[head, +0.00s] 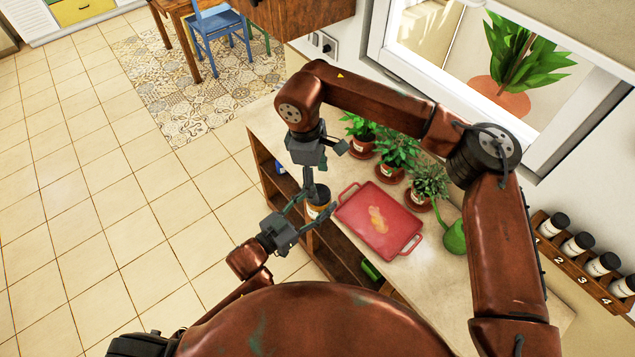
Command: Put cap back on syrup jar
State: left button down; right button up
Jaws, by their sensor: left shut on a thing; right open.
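The syrup jar (317,211) is small, with a dark top and a pale and yellowish label. It appears upright beside the counter's left edge, between the fingers of my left gripper (318,202), which is shut on it. My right gripper (326,166) comes over from the right and is open just above the jar, with one finger down by the jar's top and the other out to the right. I see nothing held in it. I cannot tell whether the dark top is the cap or the jar's open mouth. No separate cap is distinguishable.
A red tray (352,216) with an orange-toned pattern lies on the counter (425,265). Several potted plants (397,153) and a green watering can (455,238) stand behind it. A numbered wall rack (572,262) holds several jars at the right. Open shelves (340,252) lie below the counter.

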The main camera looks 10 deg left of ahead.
jog(key=shift+c, duration=0.4)
jog(key=n, duration=0.5)
jog(key=shift+r, duration=0.15)
jog(key=n, duration=0.6)
jog(key=shift+r, duration=0.25)
jog(key=n, duration=0.4)
jog(key=shift+r+y, duration=0.1)
jog(key=shift+y, duration=0.2)
jog(key=n, duration=0.5)
jog(key=shift+d+r+n, duration=0.1)
jog(key=shift+r+n, duration=0.15)
jog(key=shift+n, duration=0.15)
jog(key=n, duration=0.3)
jog(key=shift+r+n, duration=0.1)
jog(key=shift+n, duration=0.3)
jog(key=n, duration=0.5)
jog(key=shift+r+n, duration=0.25)
jog(key=shift+n, duration=0.15)
jog(key=n, duration=0.5)
jog(key=shift+r+n+y, duration=0.2)
jog(key=shift+n+y, duration=0.1)
jog(key=shift+n, duration=0.1)
jog(key=n, duration=0.5)
jog(key=shift+r+n, duration=0.2)
jog(key=shift+n, duration=0.2)
